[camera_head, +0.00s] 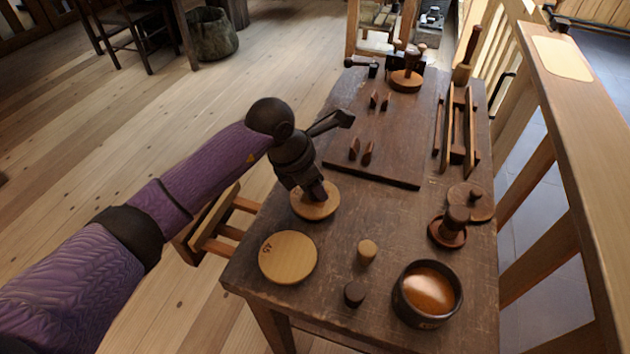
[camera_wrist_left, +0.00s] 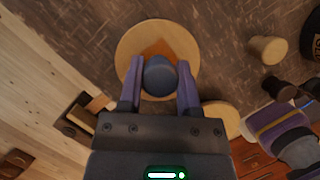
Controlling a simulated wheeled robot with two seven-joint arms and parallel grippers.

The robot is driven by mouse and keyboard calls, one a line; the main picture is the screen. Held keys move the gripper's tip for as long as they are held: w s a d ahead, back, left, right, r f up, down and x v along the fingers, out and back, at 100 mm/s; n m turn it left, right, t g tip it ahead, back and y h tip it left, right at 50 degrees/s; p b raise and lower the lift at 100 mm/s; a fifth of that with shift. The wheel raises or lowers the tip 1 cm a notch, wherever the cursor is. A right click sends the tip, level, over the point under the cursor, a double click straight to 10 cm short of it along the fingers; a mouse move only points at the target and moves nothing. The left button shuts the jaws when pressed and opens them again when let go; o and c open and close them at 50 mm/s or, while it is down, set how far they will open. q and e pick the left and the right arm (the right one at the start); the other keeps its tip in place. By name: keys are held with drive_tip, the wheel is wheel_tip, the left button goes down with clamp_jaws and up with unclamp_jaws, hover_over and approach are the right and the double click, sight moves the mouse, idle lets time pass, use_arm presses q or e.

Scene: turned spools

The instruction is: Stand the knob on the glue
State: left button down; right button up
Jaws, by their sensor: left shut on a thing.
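My left gripper (camera_head: 318,190) is shut on a dark rounded knob (camera_wrist_left: 160,76), seen between its purple fingers in the left wrist view. It points down over a round pale wooden disc (camera_head: 322,208). In the wrist view the disc (camera_wrist_left: 133,45) bears an orange glue patch (camera_wrist_left: 160,49), partly hidden by the knob. The knob overlaps the patch from above; I cannot tell whether it touches it. In the head view the fingers hide the knob and the glue.
A pale disc with a dark mark (camera_head: 288,257), a pale knob (camera_head: 367,251), a dark knob (camera_head: 354,294) and a bowl of orange-brown stuff (camera_head: 402,303) stand nearer on the table. A dark board (camera_head: 400,145) with small pegs lies behind. Turned wooden pieces (camera_head: 447,232) stand right.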

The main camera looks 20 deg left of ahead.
drive_tip(key=shift+d, duration=0.15)
use_arm(q)
unclamp_jaws()
drive_tip(key=shift+r, duration=0.1)
drive_tip(key=shift+r+p, duration=0.3)
drive_tip(key=shift+p, duration=0.05)
wheel_tip(320, 180, up, 4)
drive_tip(key=shift+f+p, duration=0.25)
drive_tip(key=shift+p, duration=1)
wheel_tip(320, 180, up, 4)
drive_tip(key=p, duration=0.3)
drive_tip(key=shift+f, duration=0.1)
use_arm(e)
wheel_tip(320, 180, up, 6)
drive_tip(key=w, duration=0.1)
drive_tip(key=shift+w+d+t, duration=0.15)
drive_tip(key=shift+w+t, duration=0.1)
drive_tip(key=shift+t, duration=0.15)
use_arm(q)
drive_tip(key=shift+f, duration=0.1)
use_arm(e)
drive_tip(key=shift+s, duration=0.15)
drive_tip(key=shift+a, duration=0.25)
